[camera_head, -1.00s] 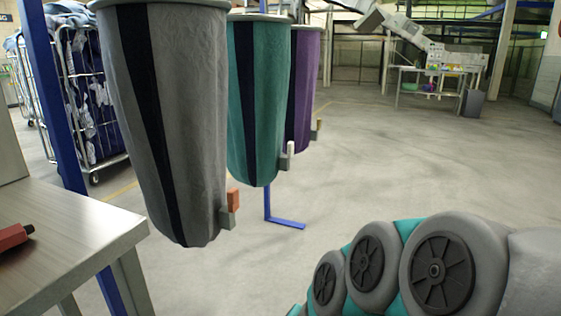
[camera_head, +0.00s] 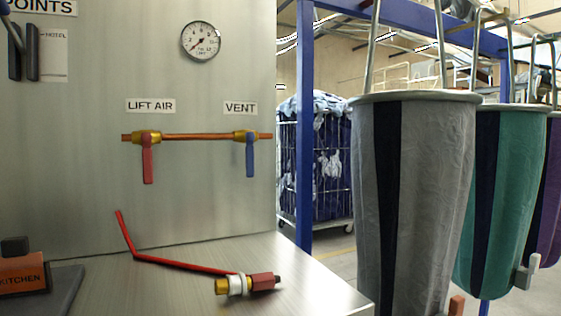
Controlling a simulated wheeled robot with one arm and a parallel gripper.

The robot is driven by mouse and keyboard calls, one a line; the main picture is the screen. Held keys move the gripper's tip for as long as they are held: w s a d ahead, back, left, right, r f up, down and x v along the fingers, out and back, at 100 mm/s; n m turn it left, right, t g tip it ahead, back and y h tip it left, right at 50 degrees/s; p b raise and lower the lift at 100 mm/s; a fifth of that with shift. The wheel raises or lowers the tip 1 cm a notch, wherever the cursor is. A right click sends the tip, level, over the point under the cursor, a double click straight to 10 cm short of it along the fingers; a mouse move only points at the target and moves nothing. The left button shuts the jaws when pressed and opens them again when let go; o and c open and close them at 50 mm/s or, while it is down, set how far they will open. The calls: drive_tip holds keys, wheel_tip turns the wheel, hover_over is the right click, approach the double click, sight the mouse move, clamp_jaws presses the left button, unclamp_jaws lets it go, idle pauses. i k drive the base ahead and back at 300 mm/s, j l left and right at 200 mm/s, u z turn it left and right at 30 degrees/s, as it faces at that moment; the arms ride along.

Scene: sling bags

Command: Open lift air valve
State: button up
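The lift air valve (camera_head: 148,157) is a brass body with a red lever on a copper pipe (camera_head: 195,136), mounted on the grey metal panel under a "LIFT AIR" label (camera_head: 150,106). Its red lever hangs straight down, across the line of the pipe. To its right, a blue-levered valve (camera_head: 250,153) sits under a "VENT" label (camera_head: 240,108), its lever also hanging down. A round pressure gauge (camera_head: 201,41) is above; its fine reading is too small to tell. My gripper is not in view.
A metal bench (camera_head: 200,260) runs below the panel. On it lie a red hose with a brass and red fitting (camera_head: 247,285) and an orange "KITCHEN" block (camera_head: 22,274). Grey (camera_head: 420,200) and teal (camera_head: 507,200) sling bags hang at right from a blue frame (camera_head: 306,130). A laundry cage (camera_head: 315,165) stands behind.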

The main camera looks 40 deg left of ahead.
sight(146, 138)
drive_tip(key=u, duration=2.35)
